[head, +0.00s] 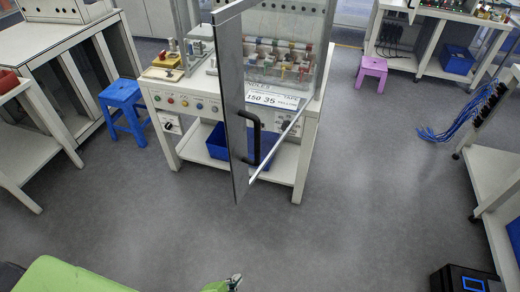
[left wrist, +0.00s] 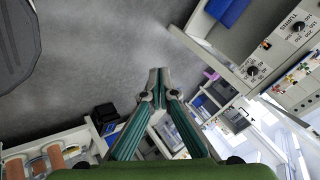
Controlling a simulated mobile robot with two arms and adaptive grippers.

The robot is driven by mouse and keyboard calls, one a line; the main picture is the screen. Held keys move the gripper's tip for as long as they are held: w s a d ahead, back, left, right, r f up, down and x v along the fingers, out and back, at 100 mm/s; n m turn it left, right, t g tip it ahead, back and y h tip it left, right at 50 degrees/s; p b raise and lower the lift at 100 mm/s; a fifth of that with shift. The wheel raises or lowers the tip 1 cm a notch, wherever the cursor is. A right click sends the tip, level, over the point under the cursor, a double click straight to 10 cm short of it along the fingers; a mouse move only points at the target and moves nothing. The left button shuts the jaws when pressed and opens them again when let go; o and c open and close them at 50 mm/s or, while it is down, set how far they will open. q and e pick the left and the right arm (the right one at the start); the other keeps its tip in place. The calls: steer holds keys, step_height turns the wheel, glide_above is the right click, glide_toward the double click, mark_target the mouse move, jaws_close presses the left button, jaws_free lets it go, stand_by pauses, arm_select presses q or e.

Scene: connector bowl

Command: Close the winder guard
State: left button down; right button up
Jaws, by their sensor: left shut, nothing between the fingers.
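The winder guard (head: 232,110) is a tall grey framed panel in the head view. It stands swung open, jutting out from the front of the winder bench (head: 185,100) towards me. Its black bar handle (head: 256,140) is on the panel's lower part. My left gripper (head: 236,279) shows only in part at the bottom edge of the head view, well short of the guard and apart from it. In the left wrist view its teal fingers (left wrist: 158,76) meet at the tips, shut and empty. My right gripper is not in view.
A blue stool (head: 122,100) stands left of the winder bench, and a purple stool (head: 372,68) is behind on the right. A rack with blue cables (head: 470,120) is at the right. A black box (head: 465,279) sits bottom right. The grey floor (head: 330,230) before the bench is clear.

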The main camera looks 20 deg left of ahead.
mark_target(259, 150)
arm_select(q)
steer(key=w+d+r+m+t+h, duration=0.1)
steer(key=w+d+r+m+t, duration=0.15)
steer(key=r, duration=1.25)
steer(key=w+d+r+m+t+p, duration=0.15)
steer(key=r+t, duration=0.25)
steer(key=r, duration=1.1)
steer(key=w+d+r+m+t+h, duration=0.1)
steer(key=w+r+m+t, duration=0.15)
steer(key=r, duration=1.15)
steer(key=shift+m, duration=0.45)
steer(key=w+p, duration=0.2)
steer(key=w, duration=0.1)
steer(key=w+a+p, duration=0.1)
steer(key=w+p, duration=0.1)
steer(key=w, duration=0.2)
steer(key=w+a+p, duration=0.1)
steer(key=w+p, duration=0.1)
steer(key=w, duration=0.1)
steer(key=shift+w+r, duration=0.3)
steer(key=shift+w, duration=0.1)
